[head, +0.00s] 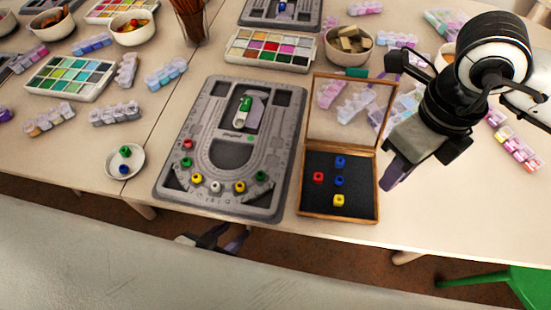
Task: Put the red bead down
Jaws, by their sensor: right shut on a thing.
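One red bead (318,177) lies in the dark tray of the open wooden box (300,205), beside two blue beads (340,162) and a yellow bead (338,200). Another red bead (188,144) sits on the left of the grey bead board (277,130). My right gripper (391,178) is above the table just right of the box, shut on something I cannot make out. My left gripper (229,239) is low, in front of the table edge below the board. Its fingers look apart and empty.
The board also holds green, yellow and white beads and a green-and-grey piece in its middle. A small dish (125,161) holds a green and a blue bead. Paint sets, bowls and clear bead cases crowd the back.

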